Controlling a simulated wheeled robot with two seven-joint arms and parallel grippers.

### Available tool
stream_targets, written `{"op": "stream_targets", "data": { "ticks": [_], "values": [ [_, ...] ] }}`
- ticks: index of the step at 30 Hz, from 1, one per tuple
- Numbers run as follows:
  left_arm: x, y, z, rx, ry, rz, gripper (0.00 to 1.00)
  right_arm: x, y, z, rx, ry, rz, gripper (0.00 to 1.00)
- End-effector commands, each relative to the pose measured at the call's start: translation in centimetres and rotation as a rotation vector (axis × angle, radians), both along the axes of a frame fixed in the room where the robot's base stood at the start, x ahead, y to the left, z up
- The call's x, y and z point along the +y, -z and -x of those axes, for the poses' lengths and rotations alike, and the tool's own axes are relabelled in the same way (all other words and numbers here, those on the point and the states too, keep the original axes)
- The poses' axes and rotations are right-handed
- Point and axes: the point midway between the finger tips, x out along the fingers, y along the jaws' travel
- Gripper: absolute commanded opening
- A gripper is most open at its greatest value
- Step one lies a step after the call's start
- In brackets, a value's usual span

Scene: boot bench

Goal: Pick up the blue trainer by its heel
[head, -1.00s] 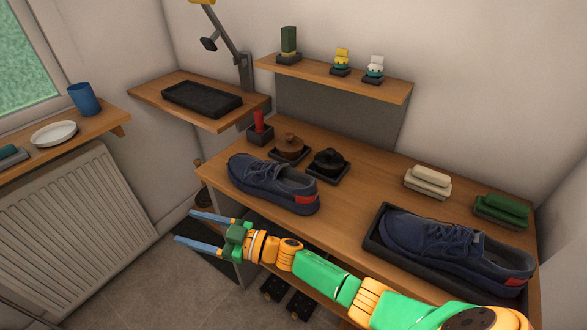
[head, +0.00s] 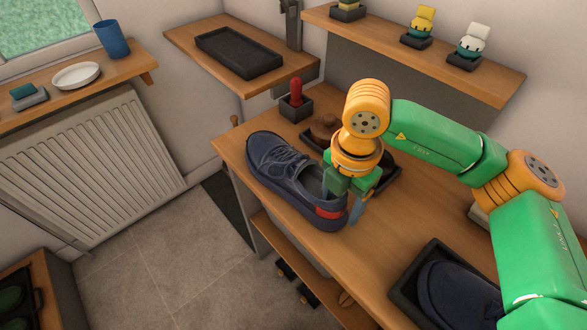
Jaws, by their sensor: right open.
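The blue trainer (head: 280,172) stands on the wooden bench top near its left end, toe to the upper left. Its heel, with a red patch, points to the lower right. My right gripper (head: 340,205) points down at the heel and is open. One blue finger shows at the shoe's opening and the other outside, behind the heel. Whether either finger touches the shoe I cannot tell. My left gripper is not in view.
A second blue trainer (head: 455,298) sits in a black tray (head: 407,287) at the lower right, partly hidden by my arm. A brown round item (head: 322,127) and a red-handled item in a black holder (head: 296,105) stand behind the shoe. A shelf (head: 430,55) with small figures is above.

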Motion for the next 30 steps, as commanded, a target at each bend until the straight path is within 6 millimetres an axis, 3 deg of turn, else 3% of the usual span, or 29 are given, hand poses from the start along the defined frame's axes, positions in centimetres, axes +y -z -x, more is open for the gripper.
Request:
{"op": "stream_targets", "data": {
  "ticks": [5,12,13,25,30],
  "values": [
    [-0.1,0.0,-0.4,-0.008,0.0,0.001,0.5,0.0,0.1,0.0,0.0,-0.001,-0.001,0.67],
    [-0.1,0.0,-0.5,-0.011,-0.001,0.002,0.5,0.0,0.1,0.0,0.0,-0.001,-0.001,0.05],
    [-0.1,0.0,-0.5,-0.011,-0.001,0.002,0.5,0.0,0.1,0.0,0.0,-0.001,-0.001,0.0],
    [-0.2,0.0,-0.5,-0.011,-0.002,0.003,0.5,0.1,-0.1,-0.1,-0.002,-0.001,-0.003,0.0],
    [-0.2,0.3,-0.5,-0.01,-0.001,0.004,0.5,0.1,-2.1,-0.2,-0.007,0.001,-0.003,0.0]
  ]
}}
